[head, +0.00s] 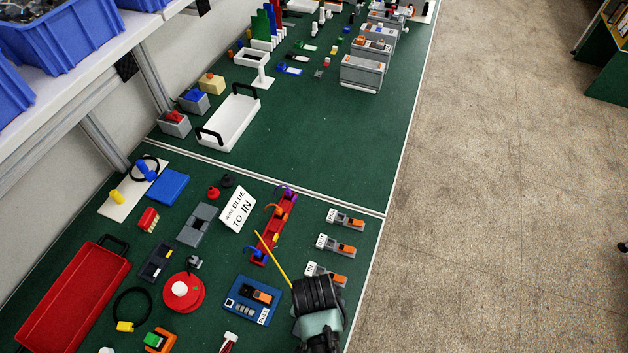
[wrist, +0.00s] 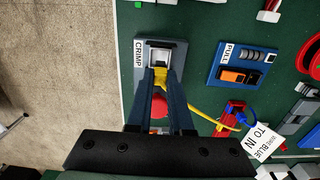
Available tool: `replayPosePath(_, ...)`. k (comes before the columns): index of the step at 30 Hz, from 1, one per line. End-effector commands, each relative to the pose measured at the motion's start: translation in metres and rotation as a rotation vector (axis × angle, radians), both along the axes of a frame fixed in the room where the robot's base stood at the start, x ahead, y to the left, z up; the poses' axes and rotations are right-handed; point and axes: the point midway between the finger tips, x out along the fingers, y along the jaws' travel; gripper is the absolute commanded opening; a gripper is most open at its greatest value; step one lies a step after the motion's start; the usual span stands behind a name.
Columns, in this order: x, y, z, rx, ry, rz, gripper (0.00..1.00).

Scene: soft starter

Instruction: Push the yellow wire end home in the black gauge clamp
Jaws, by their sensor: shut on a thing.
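My gripper (wrist: 160,82) is shut on the yellow wire end (wrist: 161,76), right at the opening of a dark clamp (wrist: 160,56) with a pale inside. The clamp sits on a grey plate labelled CRIMP (wrist: 139,52). How deep the wire end sits in it cannot be told. The yellow wire (wrist: 207,116) trails right to a red holder (wrist: 233,112). In the head view my gripper's black wrist (head: 317,295) hides the clamp and the fingers. The yellow wire (head: 272,257) shows there, running up-left toward the red rack (head: 267,245).
A red round part (wrist: 159,105) shows between my fingers. A blue PULL block (wrist: 243,65) with an orange lever stands to the right of the clamp. Orange-lever connectors (head: 335,245) line the table's right side, and a sign (head: 238,208) reads "wire BLUE TO IN".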

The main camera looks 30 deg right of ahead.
Motion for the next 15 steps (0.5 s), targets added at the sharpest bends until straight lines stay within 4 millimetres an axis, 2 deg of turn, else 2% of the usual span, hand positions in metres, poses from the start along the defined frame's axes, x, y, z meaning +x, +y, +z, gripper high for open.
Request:
replayPosePath(5,0.005,0.003,-0.001,0.000,0.000,0.002,0.00)
replayPosePath(15,0.032,0.018,-0.001,-0.001,-0.001,0.002,0.00)
